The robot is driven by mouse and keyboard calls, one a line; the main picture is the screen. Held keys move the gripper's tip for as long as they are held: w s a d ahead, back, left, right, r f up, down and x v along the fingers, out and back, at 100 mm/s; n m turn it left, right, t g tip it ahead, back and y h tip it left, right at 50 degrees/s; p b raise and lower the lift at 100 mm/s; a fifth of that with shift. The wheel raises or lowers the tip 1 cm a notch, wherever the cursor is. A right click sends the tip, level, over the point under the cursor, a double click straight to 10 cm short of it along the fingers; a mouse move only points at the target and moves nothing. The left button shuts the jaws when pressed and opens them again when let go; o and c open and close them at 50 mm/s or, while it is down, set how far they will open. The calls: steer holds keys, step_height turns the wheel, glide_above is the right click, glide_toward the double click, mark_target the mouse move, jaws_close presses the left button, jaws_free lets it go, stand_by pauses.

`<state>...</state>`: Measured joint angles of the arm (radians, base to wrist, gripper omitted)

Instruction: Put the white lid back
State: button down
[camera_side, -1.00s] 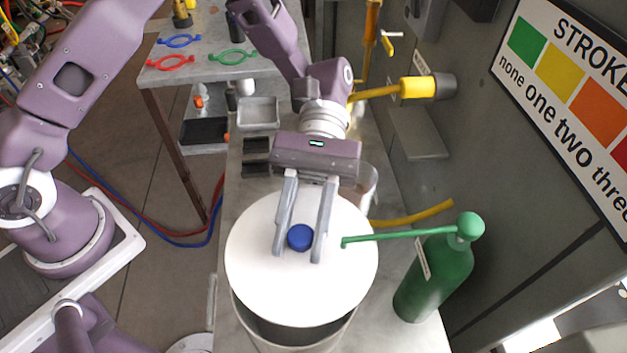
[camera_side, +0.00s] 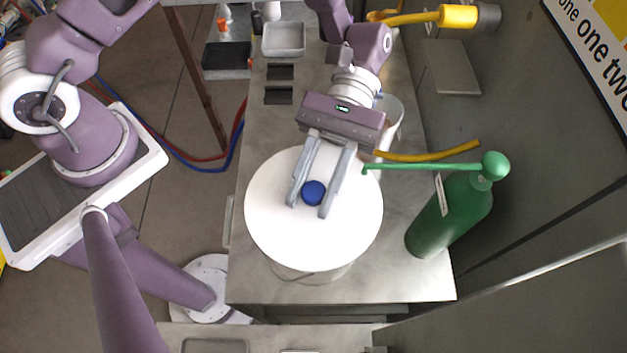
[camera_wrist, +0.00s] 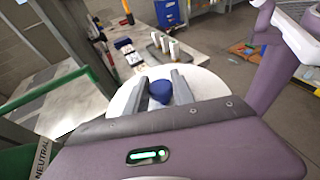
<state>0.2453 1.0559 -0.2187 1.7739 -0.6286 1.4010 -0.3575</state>
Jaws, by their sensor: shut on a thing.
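The white lid (camera_side: 275,225) is a round disc with a blue knob (camera_side: 313,192) near its middle. In the side view the lid lies over the pot (camera_side: 318,273), whose lower wall shows beneath the lid's front edge. I cannot tell whether the lid is fully seated on the rim. My gripper (camera_side: 312,203) reaches over the lid from behind, with a finger on either side of the knob, and is shut on it. In the wrist view the knob (camera_wrist: 161,91) sits between the fingers, with the lid (camera_wrist: 205,82) behind and around it.
A green cylinder (camera_side: 450,215) with a green handle (camera_side: 420,167) reaching toward the lid stands close on the right. A yellow pipe (camera_side: 430,155) lies behind the handle. A grey tray (camera_side: 284,39) sits at the back of the metal counter (camera_side: 420,285). The counter's front corners are clear.

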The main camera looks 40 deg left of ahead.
steer(key=c, duration=1)
jaws_free()
steer(key=shift+w, duration=0.1)
steer(key=v, duration=0.6)
steer(key=shift+w+a+r, duration=0.2)
steer(key=shift+w+a, duration=0.05)
steer(key=shift+w, duration=0.1)
steer(key=shift+r, duration=0.1)
steer(key=s+a+r+m+t+y, duration=0.3)
steer(key=a+r+t, duration=0.7)
steer(key=a+r, duration=0.15)
steer(key=s+a+r+m+t+y, duration=0.1)
steer(key=s+a+r+t+y, duration=0.1)
steer(key=s+a+t, duration=0.4)
steer(key=a+r+t, duration=0.1)
steer(key=a+t, duration=0.2)
steer(key=shift+s+a, duration=0.25)
steer(key=shift+a, duration=0.05)
